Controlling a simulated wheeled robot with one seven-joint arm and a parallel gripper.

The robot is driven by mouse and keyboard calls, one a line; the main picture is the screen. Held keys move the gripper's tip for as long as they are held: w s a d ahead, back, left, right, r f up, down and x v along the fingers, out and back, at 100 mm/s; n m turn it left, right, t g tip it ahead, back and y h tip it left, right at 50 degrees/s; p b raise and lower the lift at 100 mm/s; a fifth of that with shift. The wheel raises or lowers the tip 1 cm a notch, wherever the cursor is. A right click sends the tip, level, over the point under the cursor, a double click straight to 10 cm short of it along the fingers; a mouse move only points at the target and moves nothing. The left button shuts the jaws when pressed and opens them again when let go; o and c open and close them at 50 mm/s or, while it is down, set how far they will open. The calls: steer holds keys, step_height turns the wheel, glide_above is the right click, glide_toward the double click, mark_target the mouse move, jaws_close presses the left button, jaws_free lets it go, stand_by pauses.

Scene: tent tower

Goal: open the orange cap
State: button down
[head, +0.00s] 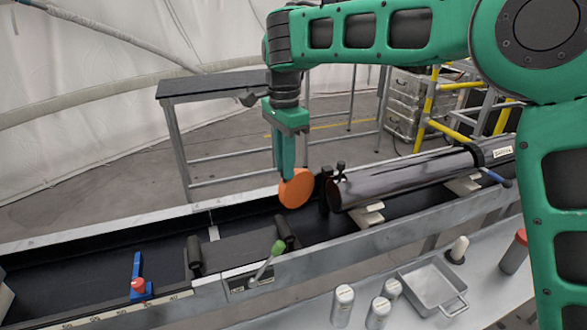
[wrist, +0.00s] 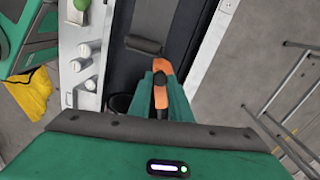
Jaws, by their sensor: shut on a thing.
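The orange cap (head: 297,189) is a round disc held on edge at the left of a dark glossy tube (head: 405,180). A gap with a black fitting (head: 323,190) lies between the cap and the tube's left end. I cannot tell whether the cap is joined to this fitting. My gripper (head: 285,172) points down and is shut on the cap's edge. In the wrist view the cap (wrist: 159,82) shows as a narrow orange strip between my green fingers (wrist: 160,95).
The tube lies over a long black-lined trough (head: 100,270) with metal side walls. A green-knobbed lever (head: 277,248) and a blue clamp (head: 138,280) stand at it. In front are white-topped jars (head: 343,302) and a metal tray (head: 432,286). Behind stands a grey bench (head: 215,84).

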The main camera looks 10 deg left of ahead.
steer(key=shift+w+a+m, duration=0.45)
steer(key=shift+w+m, duration=0.3)
steer(key=shift+m, duration=0.2)
steer(key=shift+w+a+m, duration=0.5)
steer(key=shift+w+m, duration=0.25)
steer(key=shift+m, duration=0.15)
steer(key=shift+w+a+m, duration=0.45)
steer(key=shift+w+m, duration=0.3)
steer(key=shift+m, duration=0.2)
steer(key=c, duration=1.6)
jaws_free()
steer(key=shift+c, duration=0.2)
step_height(320, 180, up, 11)
steer(key=shift+f, duration=0.1)
